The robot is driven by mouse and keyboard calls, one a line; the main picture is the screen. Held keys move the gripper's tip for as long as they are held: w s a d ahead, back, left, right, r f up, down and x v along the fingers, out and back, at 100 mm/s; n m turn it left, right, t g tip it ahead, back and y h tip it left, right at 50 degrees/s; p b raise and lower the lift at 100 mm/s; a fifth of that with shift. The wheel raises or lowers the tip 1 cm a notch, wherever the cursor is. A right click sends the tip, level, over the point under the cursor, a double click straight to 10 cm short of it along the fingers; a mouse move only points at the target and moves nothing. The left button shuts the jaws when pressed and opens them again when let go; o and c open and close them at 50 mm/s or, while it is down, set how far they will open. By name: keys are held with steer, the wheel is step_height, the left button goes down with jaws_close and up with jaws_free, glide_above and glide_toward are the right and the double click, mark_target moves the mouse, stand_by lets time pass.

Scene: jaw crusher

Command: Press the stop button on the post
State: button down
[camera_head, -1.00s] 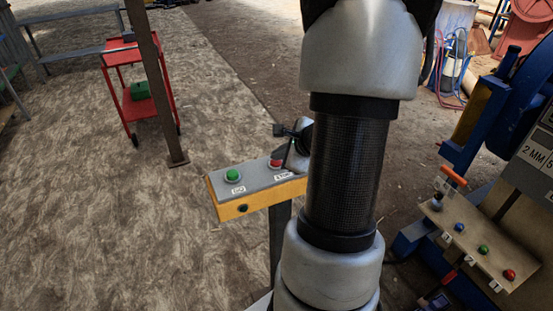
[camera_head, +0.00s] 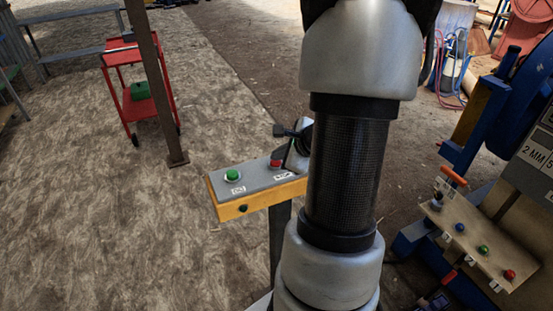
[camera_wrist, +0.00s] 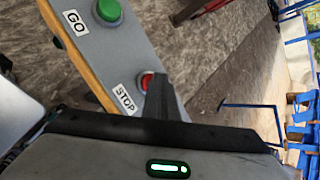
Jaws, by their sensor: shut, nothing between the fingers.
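The button box (camera_head: 258,182), grey on top with a yellow side, sits on a post (camera_head: 279,235). Its red stop button (camera_head: 276,163) is partly hidden in the head view. In the wrist view the red button (camera_wrist: 147,79) shows beside the STOP label (camera_wrist: 123,99), partly covered by my dark fingers. My gripper (camera_wrist: 158,80) is shut and empty, its tips right at the red button. I cannot tell whether they touch it. In the head view my gripper (camera_head: 288,158) is small and partly behind my arm. The green GO button (camera_head: 232,175) is clear of the fingers.
A crusher control panel (camera_head: 470,240) with several coloured buttons stands at the right, beside blue machinery (camera_head: 480,115). A red cart (camera_head: 138,105) and a brown upright post (camera_head: 158,85) stand at the back left. The floor left of the box is clear.

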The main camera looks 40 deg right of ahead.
mark_target(279, 164)
steer(key=shift+f, duration=0.15)
steer(key=shift+s+f+b, duration=0.1)
steer(key=shift+f+b, duration=0.25)
steer(key=shift+b, duration=0.4)
steer(key=shift+a+f, duration=0.1)
steer(key=shift+r, duration=0.2)
steer(key=shift+r+p, duration=2.15)
steer(key=shift+r, duration=1.05)
